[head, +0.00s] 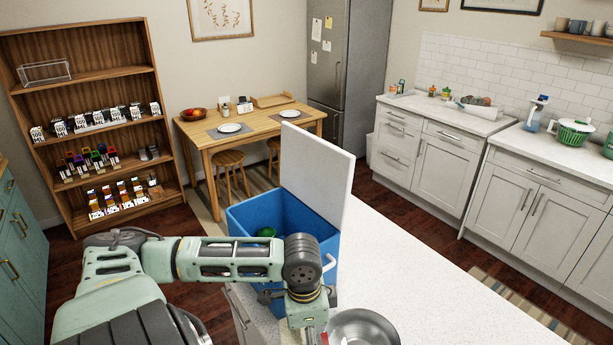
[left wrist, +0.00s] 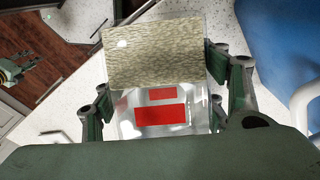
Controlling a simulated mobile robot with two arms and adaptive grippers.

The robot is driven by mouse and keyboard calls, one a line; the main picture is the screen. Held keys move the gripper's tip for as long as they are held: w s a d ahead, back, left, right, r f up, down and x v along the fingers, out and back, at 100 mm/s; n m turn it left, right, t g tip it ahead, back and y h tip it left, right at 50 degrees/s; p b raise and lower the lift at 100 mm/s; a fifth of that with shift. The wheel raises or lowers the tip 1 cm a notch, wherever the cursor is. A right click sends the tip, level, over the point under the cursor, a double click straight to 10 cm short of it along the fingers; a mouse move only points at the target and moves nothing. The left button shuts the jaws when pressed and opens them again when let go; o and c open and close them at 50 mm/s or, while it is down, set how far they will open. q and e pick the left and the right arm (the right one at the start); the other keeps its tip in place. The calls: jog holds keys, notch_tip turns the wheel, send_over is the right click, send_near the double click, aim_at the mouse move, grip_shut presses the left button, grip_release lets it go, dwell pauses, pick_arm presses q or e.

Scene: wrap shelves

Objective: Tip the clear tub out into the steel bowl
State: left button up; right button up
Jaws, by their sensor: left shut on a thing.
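My left gripper (left wrist: 162,85) is shut on the clear tub (left wrist: 190,118), which sits between its fingers in the left wrist view. The tub is see-through, with red patches on it and a beige, grainy flat area (left wrist: 153,52) at its far end. I cannot tell whether this area is its contents or a lid. In the head view the left gripper (head: 307,312) is low at the bottom edge and mostly hides the tub. The steel bowl (head: 362,330) stands on the white counter just right of the gripper, partly cut off by the frame. My right gripper is not in view.
A blue cooler (head: 258,216) with its white lid (head: 316,172) raised stands behind my left arm, with a green item inside. The white speckled counter (head: 420,285) is clear to the right of the bowl. A stocked shelf (head: 85,75) and a dining table (head: 205,138) stand farther back.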

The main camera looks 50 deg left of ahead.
pick_arm(q)
jog(key=shift+w+d+r+g+y+p, duration=0.2)
jog(key=shift+w+r+g+y+p, duration=0.2)
jog(key=shift+r+g, duration=0.25)
jog(key=shift+w+d+r+g+y, duration=0.2)
jog(key=shift+r+g+y, duration=0.4)
jog(key=shift+g, duration=0.35)
jog(key=shift+w+r+g+y, duration=0.15)
jog(key=shift+r+g+y, duration=0.6)
jog(key=shift+g, duration=0.25)
jog(key=shift+w+d+r+g+y, duration=0.3)
jog(key=shift+w+d+g+y, duration=0.15)
jog(key=shift+g, duration=0.35)
jog(key=shift+w+d+r+g+y, duration=0.25)
jog(key=shift+w+r+g+y, duration=0.25)
jog(key=shift+g, duration=0.35)
jog(key=shift+w+d+r+g+y, duration=0.25)
jog(key=shift+w+r+g+y, duration=0.2)
jog(key=shift+g, duration=0.4)
jog(key=shift+s+f, duration=0.1)
